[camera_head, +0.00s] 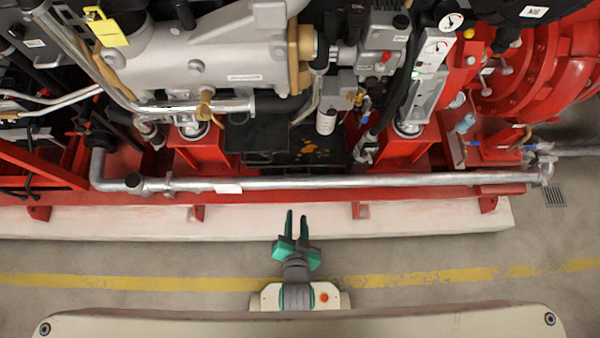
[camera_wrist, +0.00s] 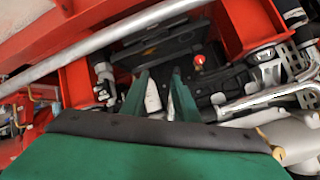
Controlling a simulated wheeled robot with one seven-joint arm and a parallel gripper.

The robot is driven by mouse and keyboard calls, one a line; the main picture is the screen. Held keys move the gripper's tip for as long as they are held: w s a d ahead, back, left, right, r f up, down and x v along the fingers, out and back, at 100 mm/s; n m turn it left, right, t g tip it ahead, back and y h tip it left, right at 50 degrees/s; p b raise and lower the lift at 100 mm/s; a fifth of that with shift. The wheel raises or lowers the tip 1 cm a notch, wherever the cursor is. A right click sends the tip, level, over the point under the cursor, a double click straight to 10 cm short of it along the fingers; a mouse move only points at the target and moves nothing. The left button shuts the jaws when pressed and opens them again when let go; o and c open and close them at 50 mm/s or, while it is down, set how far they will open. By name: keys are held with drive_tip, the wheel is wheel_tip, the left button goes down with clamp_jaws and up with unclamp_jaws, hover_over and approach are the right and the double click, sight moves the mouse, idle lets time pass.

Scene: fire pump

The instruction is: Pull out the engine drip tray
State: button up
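The engine drip tray (camera_head: 310,152) is a dark, flat tray with orange-brown stains. It lies low under the engine, between two red supports and behind the silver pipe. In the wrist view the dark stained tray (camera_wrist: 165,45) shows beyond the fingers, near the pipe. Engine parts above hide some of its far side. My gripper (camera_head: 297,214), green with dark fingers, is in front of the pipe and red frame, apart from the tray. Its fingers are spread with a gap between them, and the gripper (camera_wrist: 158,75) holds nothing.
A long silver pipe (camera_head: 340,181) runs across the front, along the red base frame (camera_head: 120,197). Red supports (camera_head: 400,150) stand at the tray's sides. A pale plinth (camera_head: 420,220) edges the frame. The floor in front, with a yellow line (camera_head: 130,283), is clear.

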drive_tip(key=w+f+m+g, duration=0.4)
drive_tip(key=w+f+m, duration=0.2)
drive_tip(key=w+f, duration=0.45)
drive_tip(key=m+g, duration=0.5)
drive_tip(key=m, duration=0.1)
approach(299, 174)
drive_tip(key=f, duration=0.3)
drive_tip(key=w+f, duration=0.1)
drive_tip(key=f, duration=0.3)
drive_tip(key=shift+w+f, duration=0.15)
drive_tip(key=shift+w, duration=0.05)
drive_tip(key=shift+c, duration=0.3)
clamp_jaws()
